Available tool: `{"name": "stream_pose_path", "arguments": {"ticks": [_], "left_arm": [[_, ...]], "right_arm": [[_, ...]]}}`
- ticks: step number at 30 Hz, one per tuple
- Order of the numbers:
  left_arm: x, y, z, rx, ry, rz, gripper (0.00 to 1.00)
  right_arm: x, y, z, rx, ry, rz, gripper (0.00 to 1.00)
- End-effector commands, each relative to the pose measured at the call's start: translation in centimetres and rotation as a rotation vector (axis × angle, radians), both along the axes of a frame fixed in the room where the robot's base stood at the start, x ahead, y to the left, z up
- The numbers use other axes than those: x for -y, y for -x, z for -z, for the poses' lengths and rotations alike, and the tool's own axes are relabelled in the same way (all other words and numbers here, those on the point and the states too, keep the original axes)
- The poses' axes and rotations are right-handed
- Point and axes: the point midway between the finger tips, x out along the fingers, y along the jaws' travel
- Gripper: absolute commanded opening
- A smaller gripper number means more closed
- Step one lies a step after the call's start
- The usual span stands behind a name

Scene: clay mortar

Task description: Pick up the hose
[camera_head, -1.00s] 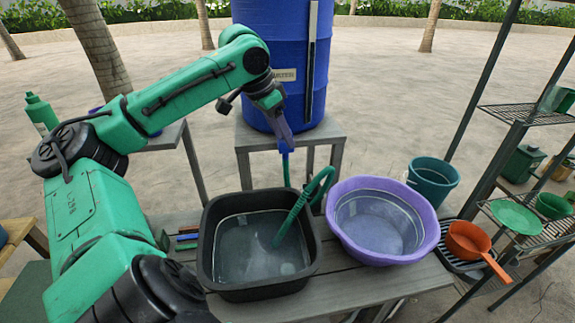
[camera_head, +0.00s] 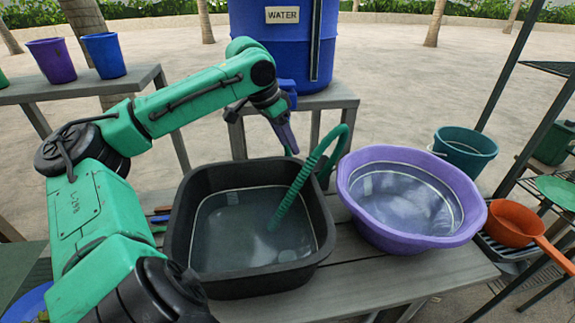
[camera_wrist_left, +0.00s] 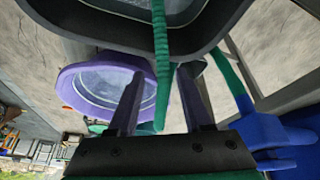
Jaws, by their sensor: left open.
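The green ribbed hose (camera_head: 297,188) arches over the rim of a black basin (camera_head: 185,250), and its free end lies in the water there. My left gripper (camera_head: 292,148) is open and points down near the hose's arch, in front of the blue barrel (camera_head: 275,50). In the left wrist view the hose (camera_wrist_left: 160,60) runs between the two purple fingers (camera_wrist_left: 160,85); I cannot tell whether it touches either one. The blue tap (camera_wrist_left: 265,135) shows at the right of that view. My right gripper is out of view.
A purple basin (camera_head: 355,215) of water stands right of the black one on the grey table (camera_head: 340,285). An orange pan (camera_head: 513,222) and teal bucket (camera_head: 465,150) are farther right. Purple (camera_head: 52,62) and blue (camera_head: 103,55) cups stand on a left table.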

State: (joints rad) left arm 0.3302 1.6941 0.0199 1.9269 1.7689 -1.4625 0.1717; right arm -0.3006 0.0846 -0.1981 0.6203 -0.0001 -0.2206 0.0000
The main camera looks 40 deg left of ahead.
Motion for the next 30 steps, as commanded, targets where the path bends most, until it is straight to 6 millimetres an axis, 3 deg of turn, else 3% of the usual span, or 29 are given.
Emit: {"name": "stream_pose_path", "arguments": {"ticks": [6, 14, 24, 30], "left_arm": [[0.4, -1.8, 4.5, -0.009, -0.002, 0.000, 0.50], [0.6, -2.6, 6.5, -0.005, -0.001, 0.000, 0.50], [0.9, -4.4, 10.6, -0.005, -0.002, 0.000, 0.50], [0.9, -4.6, 10.8, 0.000, 0.000, 0.000, 0.50]], "right_arm": [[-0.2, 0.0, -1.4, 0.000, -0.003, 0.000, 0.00], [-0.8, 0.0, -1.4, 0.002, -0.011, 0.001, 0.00], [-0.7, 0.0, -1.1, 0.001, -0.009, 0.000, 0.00], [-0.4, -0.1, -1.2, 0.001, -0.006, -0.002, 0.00]]}}
